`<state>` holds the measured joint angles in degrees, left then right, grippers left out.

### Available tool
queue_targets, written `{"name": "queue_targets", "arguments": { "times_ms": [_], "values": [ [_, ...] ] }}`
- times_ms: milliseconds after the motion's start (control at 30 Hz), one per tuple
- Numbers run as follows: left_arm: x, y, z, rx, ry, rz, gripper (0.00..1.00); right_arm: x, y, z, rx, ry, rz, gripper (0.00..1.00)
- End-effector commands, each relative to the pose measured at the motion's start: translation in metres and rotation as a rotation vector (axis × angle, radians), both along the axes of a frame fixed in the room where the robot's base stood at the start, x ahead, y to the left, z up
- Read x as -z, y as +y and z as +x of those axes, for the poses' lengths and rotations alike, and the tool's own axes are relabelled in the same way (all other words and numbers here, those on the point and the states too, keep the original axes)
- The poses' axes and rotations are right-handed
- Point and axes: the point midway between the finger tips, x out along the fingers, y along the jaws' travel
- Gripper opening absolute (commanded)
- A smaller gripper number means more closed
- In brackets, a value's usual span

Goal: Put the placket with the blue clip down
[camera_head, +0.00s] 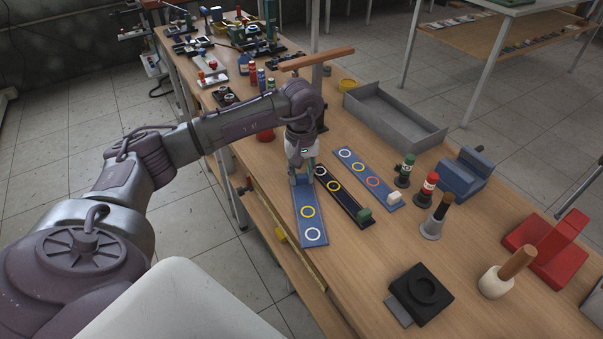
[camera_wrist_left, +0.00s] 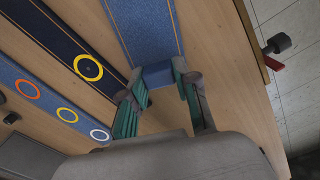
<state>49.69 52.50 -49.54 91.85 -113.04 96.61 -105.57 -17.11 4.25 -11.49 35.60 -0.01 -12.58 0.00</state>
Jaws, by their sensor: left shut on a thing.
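The blue placket (camera_head: 309,217) with yellow and white rings lies lengthwise near the left table edge. Its blue clip shows in the left wrist view (camera_wrist_left: 158,76), between the green-padded fingers. My left gripper (camera_head: 301,177) points down at the far end of this placket and is shut on the clip; in the left wrist view the gripper (camera_wrist_left: 162,88) covers part of it. I cannot tell whether the placket touches the table or is slightly above it. My right gripper is not in view.
A dark placket (camera_head: 344,194) lies close on the right, then a blue placket (camera_head: 366,177) with a pale clip. A grey tray (camera_head: 395,118) stands behind. Stamps (camera_head: 404,171) and a black block (camera_head: 421,292) stand right. Bare wood lies in front.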

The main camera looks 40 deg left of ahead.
Motion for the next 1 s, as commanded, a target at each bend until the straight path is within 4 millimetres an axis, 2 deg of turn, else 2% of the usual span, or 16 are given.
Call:
{"name": "queue_targets", "arguments": {
  "times_ms": [33, 167, 433, 567, 667, 1000],
  "values": [
    [0.001, 0.000, 0.000, 0.000, 0.000, 0.000, 0.35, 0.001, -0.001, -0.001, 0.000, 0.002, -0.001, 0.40],
    [0.001, 0.000, 0.000, 0.000, 0.000, 0.000, 0.55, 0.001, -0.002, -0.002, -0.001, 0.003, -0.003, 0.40],
    [0.000, 0.000, 0.000, 0.000, 0.000, 0.000, 0.55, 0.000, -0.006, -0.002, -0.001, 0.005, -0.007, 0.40],
    [-0.007, 0.000, 0.001, 0.000, -0.002, -0.001, 0.55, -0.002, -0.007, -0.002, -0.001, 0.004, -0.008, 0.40],
    [-0.022, 0.000, 0.001, 0.001, -0.005, -0.001, 0.55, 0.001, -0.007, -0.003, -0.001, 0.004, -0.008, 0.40],
    [-0.094, 0.000, 0.001, 0.000, -0.004, 0.000, 0.55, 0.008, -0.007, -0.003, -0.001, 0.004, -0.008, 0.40]
  ]
}}
